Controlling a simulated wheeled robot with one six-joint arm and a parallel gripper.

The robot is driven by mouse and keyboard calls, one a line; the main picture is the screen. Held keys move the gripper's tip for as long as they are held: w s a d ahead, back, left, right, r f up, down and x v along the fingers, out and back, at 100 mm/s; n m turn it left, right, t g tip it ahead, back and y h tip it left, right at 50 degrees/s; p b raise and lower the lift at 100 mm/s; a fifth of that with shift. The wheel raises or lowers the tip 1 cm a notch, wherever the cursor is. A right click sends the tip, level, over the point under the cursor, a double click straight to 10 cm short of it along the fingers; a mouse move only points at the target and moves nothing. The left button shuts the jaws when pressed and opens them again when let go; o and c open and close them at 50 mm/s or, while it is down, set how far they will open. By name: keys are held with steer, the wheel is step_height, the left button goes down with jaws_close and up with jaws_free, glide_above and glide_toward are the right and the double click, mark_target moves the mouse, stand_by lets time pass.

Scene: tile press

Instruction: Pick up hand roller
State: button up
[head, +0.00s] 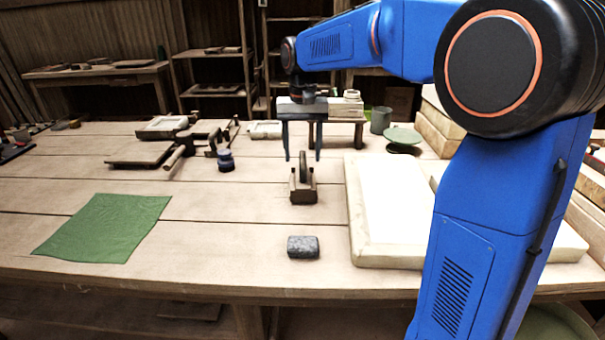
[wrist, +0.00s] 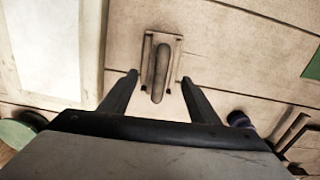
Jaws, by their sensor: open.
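The hand roller, as I take it, is a small brown wooden-based tool (head: 302,192) with a dark upright handle, near the middle of the table in the head view. In the wrist view the handle (wrist: 161,73) shows end-on to me over its pale base, between the fingers. My gripper (head: 302,157) is open and points straight down above the tool. In the wrist view the gripper's fingertips (wrist: 160,80) lie to either side of the handle, apart from it. How far the tips are above the base I cannot tell.
A grey block (head: 303,247) lies in front of the tool. A pale slab (head: 362,225) is close on the right. A green cloth (head: 105,228) lies left. Wooden frames (head: 140,152) and a dark blue round item (head: 225,160) stand back left. A green dish (head: 402,136) is back right.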

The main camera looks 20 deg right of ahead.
mark_target(303, 170)
steer(key=shift+s+f, duration=0.15)
steer(key=shift+f, duration=2.85)
steer(key=c, duration=1.4)
steer(key=shift+o, duration=0.2)
steer(key=shift+r, duration=5.05)
steer(key=o, duration=0.3)
steer(key=c, duration=0.3)
steer(key=shift+a, duration=0.15)
